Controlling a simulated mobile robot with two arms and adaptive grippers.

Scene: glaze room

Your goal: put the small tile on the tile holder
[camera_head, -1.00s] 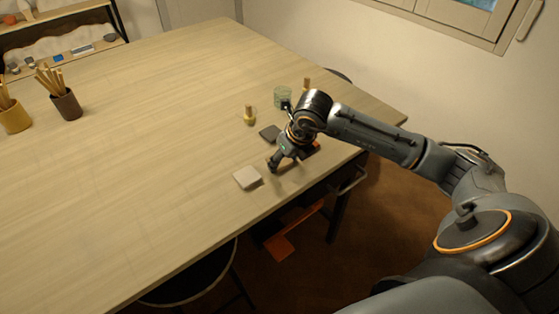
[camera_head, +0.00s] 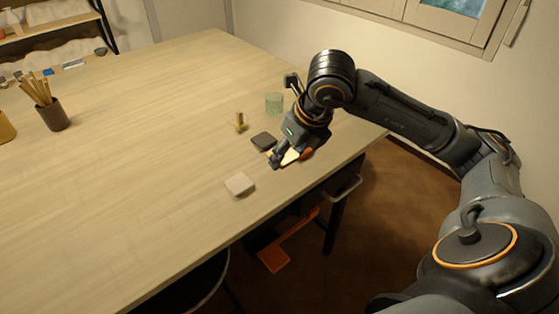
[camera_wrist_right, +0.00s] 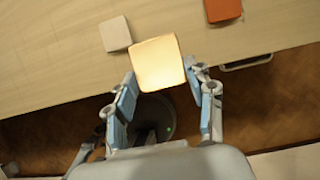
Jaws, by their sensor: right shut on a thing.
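A small cream square tile (camera_head: 290,157) is between the fingers of my right gripper (camera_head: 284,160). In the right wrist view, the tile (camera_wrist_right: 158,63) looks brightly lit, and the right gripper's two fingers (camera_wrist_right: 160,88) are on either side of it. It is held over the table near the front edge. A pale square piece (camera_head: 240,184) lies on the table to its left, also seen in the wrist view (camera_wrist_right: 115,34). A dark square piece (camera_head: 264,142) lies just behind the gripper. I cannot tell which piece is the tile holder. My left gripper is not in view.
A terracotta square (camera_wrist_right: 222,10) lies near the table edge, partly hidden by the gripper in the head view. A small yellowish bottle (camera_head: 241,123) and a green glass (camera_head: 274,103) stand behind. A brown cup of sticks (camera_head: 53,113) stands far left.

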